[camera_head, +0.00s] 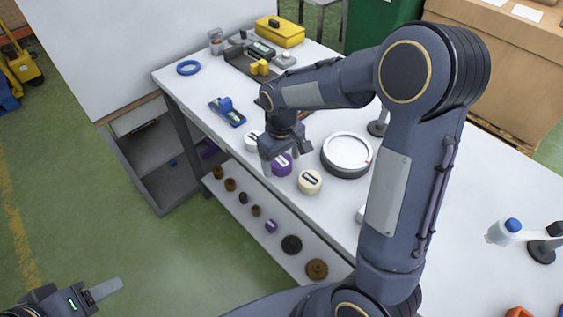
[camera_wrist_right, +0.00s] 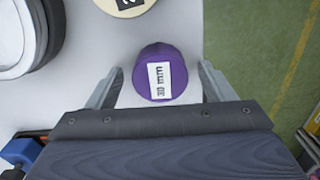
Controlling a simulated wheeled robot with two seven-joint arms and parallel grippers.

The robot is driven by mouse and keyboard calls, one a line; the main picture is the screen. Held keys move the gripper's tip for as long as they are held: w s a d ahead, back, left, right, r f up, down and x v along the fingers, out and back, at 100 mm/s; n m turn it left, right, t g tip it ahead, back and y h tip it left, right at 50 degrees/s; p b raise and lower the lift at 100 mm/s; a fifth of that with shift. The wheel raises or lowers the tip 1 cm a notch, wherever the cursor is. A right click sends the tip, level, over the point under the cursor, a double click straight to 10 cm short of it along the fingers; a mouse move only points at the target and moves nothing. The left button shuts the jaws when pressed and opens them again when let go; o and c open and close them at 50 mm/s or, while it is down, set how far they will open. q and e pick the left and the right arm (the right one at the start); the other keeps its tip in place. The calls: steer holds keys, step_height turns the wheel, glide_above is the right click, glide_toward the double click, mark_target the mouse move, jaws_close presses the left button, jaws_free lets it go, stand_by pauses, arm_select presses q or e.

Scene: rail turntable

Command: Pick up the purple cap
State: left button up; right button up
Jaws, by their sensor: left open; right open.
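The purple cap (camera_head: 281,168) stands on the white table top, between a white cap and a cream cap. In the wrist view the right gripper's fingers (camera_wrist_right: 160,84) lie one on each side of the cap, with a gap on both sides. My left gripper (camera_head: 103,291) is open and empty at the lower left, away from the table.
A cream cap (camera_head: 310,182) and a white cap (camera_head: 252,140) are close by. A round white turntable (camera_head: 347,152) stands to the right. A blue-green tool (camera_head: 227,112) lies behind. Several small caps, one of them purple (camera_head: 271,226), sit on the lower shelf (camera_head: 262,246).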

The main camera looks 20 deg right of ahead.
steer(key=shift+f, duration=0.3)
steer(key=c, duration=1.1)
steer(key=shift+o, duration=0.2)
steer(key=shift+r, duration=0.1)
